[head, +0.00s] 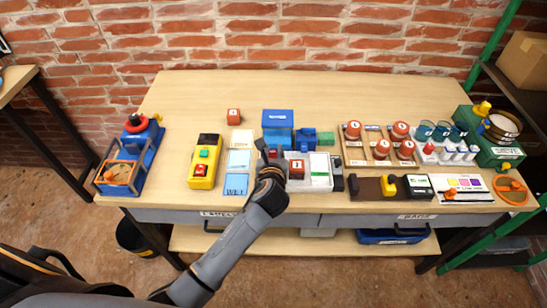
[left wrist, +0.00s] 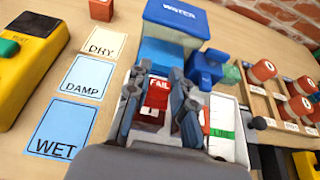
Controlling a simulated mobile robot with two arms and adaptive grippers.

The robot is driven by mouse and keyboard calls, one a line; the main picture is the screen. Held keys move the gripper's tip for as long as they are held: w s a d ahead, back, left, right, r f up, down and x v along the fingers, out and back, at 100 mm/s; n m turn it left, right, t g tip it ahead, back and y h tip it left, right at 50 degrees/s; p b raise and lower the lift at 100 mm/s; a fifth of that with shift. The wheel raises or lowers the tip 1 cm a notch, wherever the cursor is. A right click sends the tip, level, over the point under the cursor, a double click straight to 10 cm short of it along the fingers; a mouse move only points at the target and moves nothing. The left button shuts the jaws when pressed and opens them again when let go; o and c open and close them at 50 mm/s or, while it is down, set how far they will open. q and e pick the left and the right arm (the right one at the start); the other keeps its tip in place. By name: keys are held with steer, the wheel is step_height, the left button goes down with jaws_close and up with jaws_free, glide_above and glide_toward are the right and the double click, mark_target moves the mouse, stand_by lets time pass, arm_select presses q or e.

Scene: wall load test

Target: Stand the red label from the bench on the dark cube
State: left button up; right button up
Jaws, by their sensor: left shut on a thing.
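The red label (left wrist: 158,88), marked FAIL, is between the fingers of my left gripper (left wrist: 158,108), which is shut on it. It is upright with its lettering facing the wrist camera. In the head view my left gripper (head: 271,155) is over the middle of the bench. In the left wrist view the right finger hides part of that area. I cannot tell whether label and cube touch. My right gripper is not in view.
A blue WATER unit (head: 278,120) stands behind the gripper. DRY, DAMP and WET cards (head: 238,160) and a yellow meter (head: 204,162) are to the left. Another red cube (head: 233,116) is behind the cards. A wooden rack (head: 365,163) stands right. The back of the bench is clear.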

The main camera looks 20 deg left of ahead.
arm_select(q)
steer(key=shift+s+d+f, duration=0.1)
steer(key=shift+d+f, duration=0.05)
steer(key=shift+f, duration=1.25)
steer(key=o, duration=0.7)
steer(key=shift+o, duration=0.2)
steer(key=shift+s+r, duration=0.15)
steer(key=v, duration=1.1)
steer(key=shift+s+r, duration=0.15)
steer(key=shift+s, duration=0.15)
